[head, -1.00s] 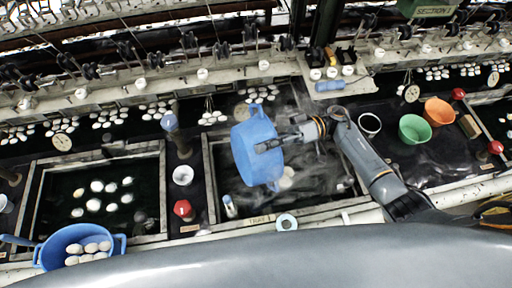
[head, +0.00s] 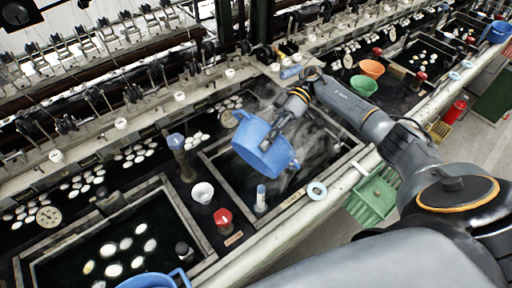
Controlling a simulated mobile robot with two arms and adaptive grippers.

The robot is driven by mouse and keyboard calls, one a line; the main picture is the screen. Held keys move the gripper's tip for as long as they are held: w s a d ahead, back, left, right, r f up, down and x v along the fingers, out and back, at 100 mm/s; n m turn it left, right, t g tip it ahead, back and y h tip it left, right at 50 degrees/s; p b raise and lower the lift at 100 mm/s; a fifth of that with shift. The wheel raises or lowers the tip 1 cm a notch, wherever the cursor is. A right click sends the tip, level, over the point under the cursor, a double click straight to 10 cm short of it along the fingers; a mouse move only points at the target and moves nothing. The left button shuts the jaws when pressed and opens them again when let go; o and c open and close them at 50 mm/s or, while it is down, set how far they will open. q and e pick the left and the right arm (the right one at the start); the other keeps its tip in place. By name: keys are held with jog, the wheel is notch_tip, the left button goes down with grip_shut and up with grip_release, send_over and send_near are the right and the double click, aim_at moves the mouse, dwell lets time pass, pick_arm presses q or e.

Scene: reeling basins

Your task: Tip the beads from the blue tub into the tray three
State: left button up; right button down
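My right gripper (head: 281,122) is shut on a blue tub (head: 262,148) by its wall. The tub hangs tilted above a dark, steaming basin (head: 292,199) with a pale frame. The tub's inside is hidden, so I cannot tell whether it holds beads. A second blue tub (head: 150,281) is cut off at the bottom edge, and its contents are out of view. I cannot read a label saying tray three. My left gripper is not in view.
Another basin (head: 178,197) with white pieces lies at lower left. A white cup (head: 202,192), a red-topped object (head: 223,218) and a grey post (head: 182,155) stand between the basins. Green (head: 363,86) and orange (head: 372,68) bowls stand beyond. A green crate (head: 375,194) is below the front edge.

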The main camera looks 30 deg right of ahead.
aim_at(258, 156)
jog(key=shift+s+a+f+t+h+p, duration=0.2)
jog(key=shift+s+a+f+h+p, duration=0.15)
jog(key=shift+h+p, duration=0.2)
jog(key=shift+s+a+f+t+h+p, duration=0.1)
jog(key=shift+a+f+t+h+p, duration=0.1)
jog(key=shift+a+h+p, duration=0.3)
jog(key=a+h, duration=0.1)
jog(key=s+a+f+t+h, duration=0.1)
jog(key=a+f+h, duration=0.1)
jog(key=shift+s+a+f+t+h, duration=0.2)
jog(key=shift+s+f+t+h, duration=0.05)
jog(key=shift+s+t+h, duration=0.1)
pick_arm(q)
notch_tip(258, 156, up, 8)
jog(key=p, duration=0.5)
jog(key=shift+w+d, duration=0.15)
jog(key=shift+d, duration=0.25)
pick_arm(e)
jog(key=t+h, duration=0.1)
jog(key=h, duration=0.1)
jog(key=f+t+h, duration=0.1)
jog(key=h, duration=0.2)
jog(key=a+f+t+h, duration=0.1)
jog(key=h, duration=0.2)
jog(key=shift+s+n+t, duration=0.1)
jog(key=shift+n+t, duration=0.15)
jog(key=shift+n, duration=0.05)
jog(key=shift+f, duration=0.1)
